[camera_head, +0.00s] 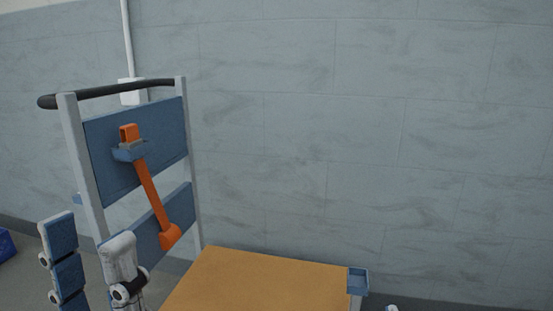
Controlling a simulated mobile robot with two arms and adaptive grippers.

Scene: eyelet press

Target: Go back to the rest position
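A tan tabletop (260,282) spreads right of the frame, its visible part bare. A dark handle bar (110,90) tops the frame. A grey wall (380,140) closes the back.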

